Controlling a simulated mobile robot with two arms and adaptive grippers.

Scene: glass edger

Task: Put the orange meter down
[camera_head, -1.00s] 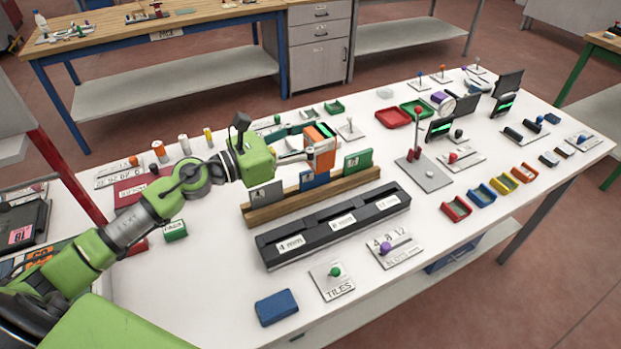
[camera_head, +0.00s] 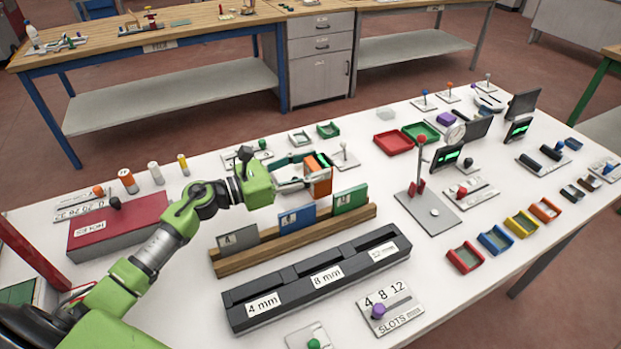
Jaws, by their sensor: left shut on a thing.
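The orange meter (camera_head: 319,186) is a small orange block with a green patch on top. My left gripper (camera_head: 305,181) is shut on it, coming in from the left. The meter is held behind the wooden rack (camera_head: 235,263) that bears grey, blue and green cards. The gripper and meter partly hide the area behind them. I cannot tell how far the meter's underside is from the white table (camera_head: 185,285). My right gripper does not show.
A black slotted block (camera_head: 240,318) labelled 4, 8 and 12 mm lies in front of the rack. A grey lever stand (camera_head: 432,212) stands to the right. A red box (camera_head: 118,226) lies at the left. Red (camera_head: 393,142) and green trays sit behind. Small coloured trays line the right front.

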